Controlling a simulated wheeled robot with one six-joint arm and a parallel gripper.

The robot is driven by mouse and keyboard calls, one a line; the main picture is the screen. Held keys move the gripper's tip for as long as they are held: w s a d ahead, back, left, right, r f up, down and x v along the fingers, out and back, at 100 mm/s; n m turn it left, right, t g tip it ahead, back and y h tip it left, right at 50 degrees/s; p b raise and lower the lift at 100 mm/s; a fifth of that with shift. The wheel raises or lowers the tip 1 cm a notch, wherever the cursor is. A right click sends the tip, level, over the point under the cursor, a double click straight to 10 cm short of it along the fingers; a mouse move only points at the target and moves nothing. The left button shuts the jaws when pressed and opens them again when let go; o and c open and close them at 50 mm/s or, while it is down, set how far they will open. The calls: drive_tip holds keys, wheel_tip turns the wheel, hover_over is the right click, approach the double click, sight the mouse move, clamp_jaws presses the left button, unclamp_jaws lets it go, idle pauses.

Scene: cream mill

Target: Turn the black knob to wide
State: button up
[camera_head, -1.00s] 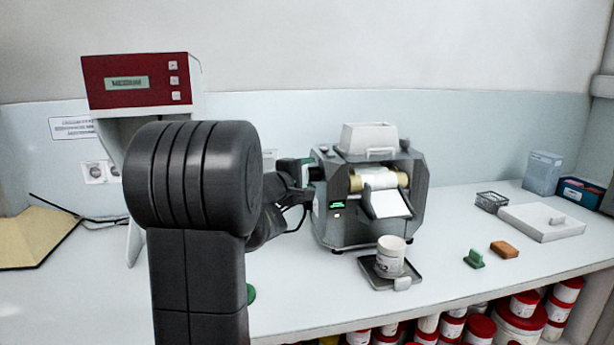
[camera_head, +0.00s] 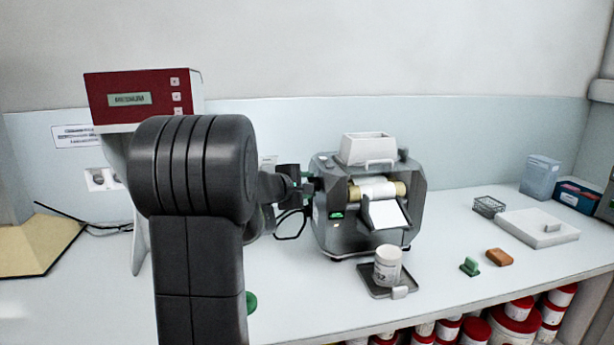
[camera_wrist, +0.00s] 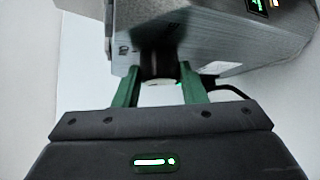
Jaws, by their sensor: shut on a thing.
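The black knob (camera_wrist: 158,66) is on the side of the grey mill (camera_head: 335,225). In the wrist view it sits between the green fingers of my gripper (camera_wrist: 157,85), which is shut on it. In the head view my gripper (camera_head: 306,183) is at the mill's left side, and the knob is mostly hidden there. The mill also shows in the wrist view (camera_wrist: 205,38). Its small green display (camera_head: 337,215) is lit. The knob's markings are too small to read.
A white jar (camera_head: 387,268) stands on a dark tray (camera_head: 375,291) before the mill. A green scraper (camera_head: 469,267), an orange block (camera_head: 499,257), a white slab (camera_head: 540,238) and a wire basket (camera_head: 488,206) lie to the right. A red display box (camera_head: 140,97) stands at left.

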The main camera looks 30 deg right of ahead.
idle(0.5)
drive_tip(key=o, duration=1)
drive_tip(key=v, duration=1.4)
drive_tip(key=shift+w+d+r+b, duration=0.1)
drive_tip(key=shift+r+b, duration=0.15)
drive_tip(key=shift+b, duration=0.1)
drive_tip(key=shift+w+d, duration=0.1)
drive_tip(key=shift+d, duration=0.05)
